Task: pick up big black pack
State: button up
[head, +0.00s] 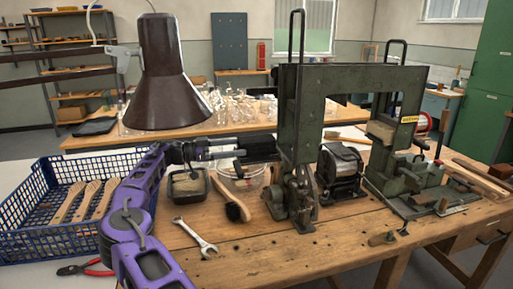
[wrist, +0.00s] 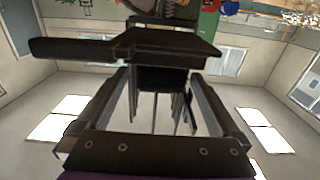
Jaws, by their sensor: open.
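My gripper (head: 262,150) is at the end of the purple arm, above the workbench and just left of the upright green machine frame. Its two fingers show in the wrist view (wrist: 160,105), spread apart. A dark block (wrist: 168,78) shows beyond and between them; I cannot tell whether it is the pack or a part of the gripper. In the head view, a bulky black object (head: 340,168) stands on the bench to the right of the gripper, behind the green frame. I cannot tell for certain that it is the big black pack.
The green machine (head: 300,130) stands right of my gripper. A dark tray (head: 188,185), a clear bowl (head: 240,180), a brush (head: 233,208) and a wrench (head: 196,236) lie on the bench. A brown lamp (head: 160,75) hangs at left above a blue crate (head: 45,237).

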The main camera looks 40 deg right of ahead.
aim_at(252, 139)
jog(key=shift+r+x, duration=0.15)
jog(key=shift+x, duration=1.35)
jog(key=shift+r+x, duration=0.2)
jog(key=shift+x, duration=1.3)
jog(key=shift+w, duration=0.15)
jog(key=c, duration=1.4)
jog(key=shift+c, duration=0.2)
jog(key=shift+r, duration=0.1)
jog(key=shift+d+r, duration=0.1)
jog(key=shift+r, duration=0.45)
notch_tip(252, 139, up, 2)
jog(key=shift+r, duration=0.15)
jog(key=s+a, duration=0.4)
jog(key=s, duration=0.4)
jog(key=s+a, duration=0.4)
jog(key=s, duration=0.3)
jog(key=shift+s+a+b, duration=0.35)
jog(key=shift+s+b, duration=0.05)
